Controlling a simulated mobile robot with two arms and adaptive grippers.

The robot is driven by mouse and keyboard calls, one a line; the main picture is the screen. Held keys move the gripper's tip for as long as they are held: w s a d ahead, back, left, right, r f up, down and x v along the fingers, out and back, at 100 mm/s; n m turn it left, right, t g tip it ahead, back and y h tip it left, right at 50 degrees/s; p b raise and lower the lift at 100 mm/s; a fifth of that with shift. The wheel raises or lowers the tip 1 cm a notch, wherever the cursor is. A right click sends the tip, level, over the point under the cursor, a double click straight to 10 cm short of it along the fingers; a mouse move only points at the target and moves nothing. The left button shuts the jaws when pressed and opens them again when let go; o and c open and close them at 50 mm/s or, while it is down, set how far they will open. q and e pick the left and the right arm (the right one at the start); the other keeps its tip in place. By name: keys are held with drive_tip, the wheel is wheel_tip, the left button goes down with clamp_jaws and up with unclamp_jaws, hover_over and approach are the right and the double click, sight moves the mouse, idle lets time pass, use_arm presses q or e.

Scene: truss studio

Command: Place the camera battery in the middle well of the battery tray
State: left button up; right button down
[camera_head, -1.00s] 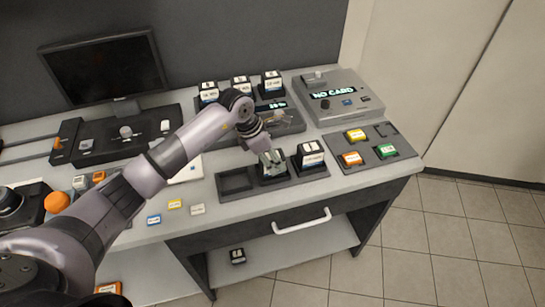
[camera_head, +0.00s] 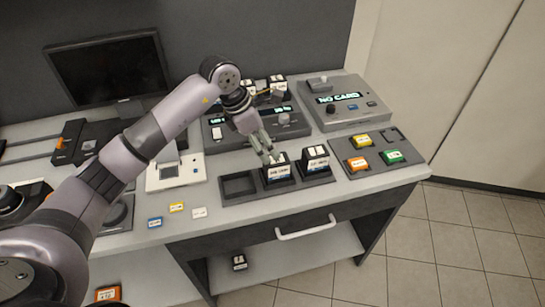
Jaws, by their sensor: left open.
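The battery tray (camera_head: 238,199) is a dark tray with a row of wells near the desk's front edge. A camera battery (camera_head: 279,172), dark with a white label, stands upright in the middle well. Another similar battery (camera_head: 315,161) stands in the right well. The left well (camera_head: 237,184) is empty. My left gripper (camera_head: 270,155) is open just above and behind the middle battery, its fingertips close to the battery's top; I cannot tell whether they touch it. My right gripper is not in view.
A card reader (camera_head: 345,99) reading NO CARD stands behind right. A card tray (camera_head: 385,170) with coloured cards lies right of the battery tray. Several small cards (camera_head: 177,207) lie left of it. A drawer handle (camera_head: 305,229) juts from the desk front. Another battery (camera_head: 239,262) sits on the lower shelf.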

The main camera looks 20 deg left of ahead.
use_arm(q)
drive_tip(key=v, duration=0.3)
drive_tip(key=shift+r, duration=0.15)
idle(0.3)
